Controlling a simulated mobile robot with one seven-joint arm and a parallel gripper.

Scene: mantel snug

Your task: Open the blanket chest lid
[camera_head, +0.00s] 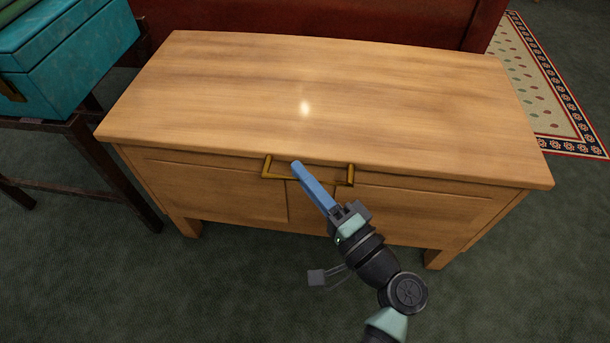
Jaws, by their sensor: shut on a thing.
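The blanket chest (225,190) is pale wood and stands across the middle of the head view. Its lid (310,85) lies flat, down on the body, with its front edge overhanging the panelled front. A brass bar handle (276,177) sits at the front, just under the lid's edge. My gripper (300,171) reaches up from the lower right, its blue fingers shut on the handle near the middle. The fingers hide the middle of the bar, so the exact contact is not visible.
A teal box (75,65) rests on a dark wooden stand (85,150) close to the chest's left side. A red piece of furniture (330,20) is right behind the chest. A patterned rug (545,85) lies at the right. Green carpet in front is clear.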

